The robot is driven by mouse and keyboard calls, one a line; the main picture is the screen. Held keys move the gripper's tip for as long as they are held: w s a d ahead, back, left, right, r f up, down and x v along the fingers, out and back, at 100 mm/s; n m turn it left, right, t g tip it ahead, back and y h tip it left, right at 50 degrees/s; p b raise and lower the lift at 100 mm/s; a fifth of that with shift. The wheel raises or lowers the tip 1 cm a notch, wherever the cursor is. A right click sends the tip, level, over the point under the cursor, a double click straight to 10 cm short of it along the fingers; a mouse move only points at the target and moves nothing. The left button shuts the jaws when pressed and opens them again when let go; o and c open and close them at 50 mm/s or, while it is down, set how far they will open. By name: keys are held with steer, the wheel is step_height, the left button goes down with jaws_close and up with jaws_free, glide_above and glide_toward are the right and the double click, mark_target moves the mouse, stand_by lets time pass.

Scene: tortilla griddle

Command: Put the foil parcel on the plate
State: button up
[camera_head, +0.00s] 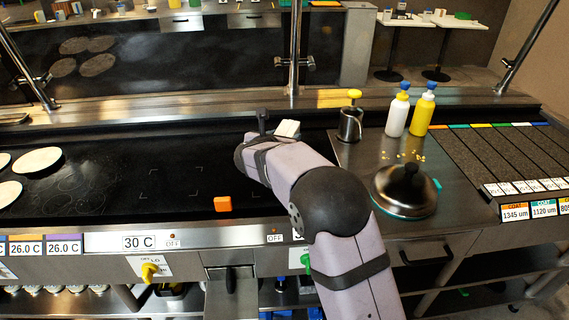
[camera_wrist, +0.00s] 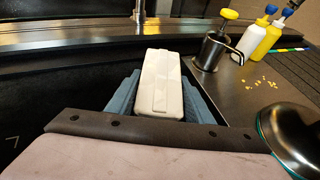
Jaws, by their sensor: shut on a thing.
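The foil parcel (camera_wrist: 161,80) is a pale, off-white block with a folded seam, seen in the wrist view between two blue-grey fingers. My gripper (camera_wrist: 160,100) is shut on it, one finger along each side. In the head view the parcel's pale end (camera_head: 287,128) shows just beyond my wrist, which hides the rest of it and most of the fingers. It is over the right back part of the black griddle plate (camera_head: 120,190); its height above the surface is hard to tell. Faint corner marks (camera_head: 170,184) outline a square on the griddle, left of my gripper.
Pale flat discs (camera_head: 38,160) lie at the far left. An orange block (camera_head: 222,204) sits near the griddle's front edge. To the right stand a yellow-topped metal pump pot (camera_head: 351,122), white (camera_head: 397,113) and yellow (camera_head: 422,112) bottles, and a domed lid (camera_head: 404,188). The griddle's middle is clear.

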steer(key=shift+f, duration=4.65)
steer(key=shift+f+b, duration=0.25)
steer(key=shift+b, duration=0.25)
steer(key=o, duration=1.2)
steer(key=shift+r, duration=0.2)
steer(key=b+v, duration=0.1)
steer(key=v, duration=1.1)
steer(key=shift+a, duration=0.1)
